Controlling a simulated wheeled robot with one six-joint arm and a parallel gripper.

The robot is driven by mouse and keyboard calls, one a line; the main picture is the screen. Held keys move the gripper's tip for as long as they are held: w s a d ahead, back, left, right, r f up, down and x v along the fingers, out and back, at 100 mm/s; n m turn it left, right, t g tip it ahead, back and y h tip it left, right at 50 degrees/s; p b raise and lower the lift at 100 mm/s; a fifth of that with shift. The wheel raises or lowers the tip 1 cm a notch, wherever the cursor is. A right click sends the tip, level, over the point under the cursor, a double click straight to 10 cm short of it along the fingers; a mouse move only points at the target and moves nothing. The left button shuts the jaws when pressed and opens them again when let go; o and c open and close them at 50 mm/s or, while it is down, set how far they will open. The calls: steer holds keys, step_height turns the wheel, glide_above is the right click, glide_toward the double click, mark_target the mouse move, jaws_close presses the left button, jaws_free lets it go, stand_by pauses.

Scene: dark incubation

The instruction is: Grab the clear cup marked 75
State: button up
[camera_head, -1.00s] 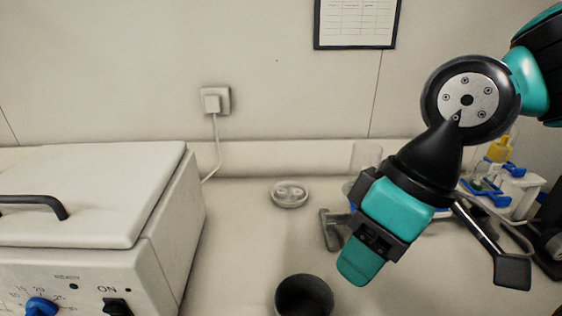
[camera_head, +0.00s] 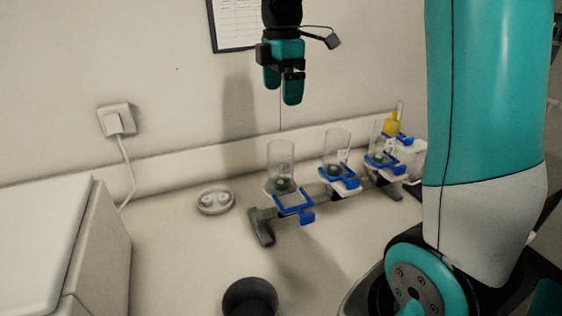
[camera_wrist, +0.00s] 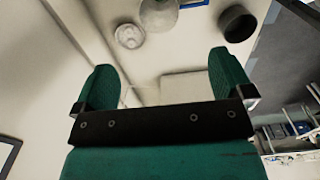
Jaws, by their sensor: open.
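Three clear cups stand upright in blue holders on a grey rack on the counter in the head view: a left cup (camera_head: 281,157), a middle cup (camera_head: 337,148) and a right cup (camera_head: 377,142). Each has something dark in its lower part. Small labels show near the middle and right cups, but I cannot read a 75 on any of them. My gripper (camera_head: 282,88) is open and empty, pointing down, above the left cup in the picture. In the wrist view my gripper (camera_wrist: 165,72) has its fingers wide apart. A clear round thing (camera_wrist: 158,16) shows at the top, cut by the edge.
A small round dish (camera_head: 215,200) lies left of the rack (camera_head: 262,228). A dark cup (camera_head: 250,298) stands at the front. A white box-shaped device (camera_head: 45,245) fills the left. A yellow-topped item (camera_head: 392,124) stands behind the right cup. A wall socket (camera_head: 116,119) has a cable.

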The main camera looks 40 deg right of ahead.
mark_target(281, 146)
step_height(281, 146, down, 11)
steer(key=shift+r+p, duration=0.1)
steer(key=shift+p, duration=0.85)
steer(key=shift+w+f+p, duration=0.1)
steer(key=shift+f+p, duration=0.9)
steer(key=shift+f, duration=1.8)
steer(key=c, duration=1)
steer(key=shift+r, duration=0.1)
steer(key=shift+c, duration=0.2)
